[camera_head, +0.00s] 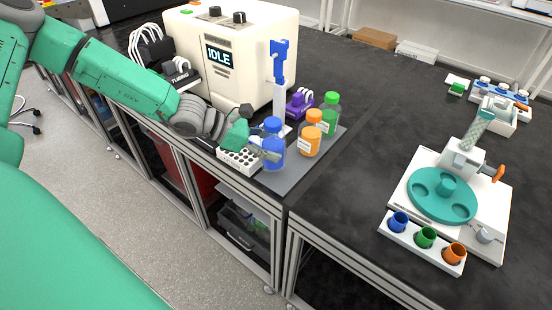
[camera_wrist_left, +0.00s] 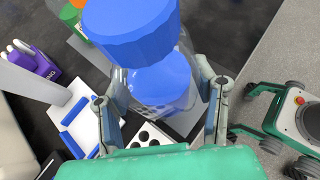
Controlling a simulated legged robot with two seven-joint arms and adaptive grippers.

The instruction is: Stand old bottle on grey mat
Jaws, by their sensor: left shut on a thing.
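A clear bottle with a blue cap and blue contents (camera_head: 272,152) is at the front left of the grey mat (camera_head: 293,180). My left gripper (camera_head: 264,152) reaches it from the left and is shut on it. In the left wrist view the blue-capped bottle (camera_wrist_left: 134,30) stands between the two fingers of the left gripper (camera_wrist_left: 160,100). I cannot tell whether its base touches the mat. An orange-capped bottle (camera_head: 310,138) and a green-capped bottle (camera_head: 329,117) stand upright behind it on the mat. My right gripper is not in view.
A white rack with holes (camera_head: 239,159) is close beside the gripper. A blue and white stand (camera_head: 280,75) and a purple device (camera_head: 299,103) are behind the bottles. A cream machine reading IDLE (camera_head: 235,50) stands at the back. A white device with a green rotor (camera_head: 442,195) is right; bench between is clear.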

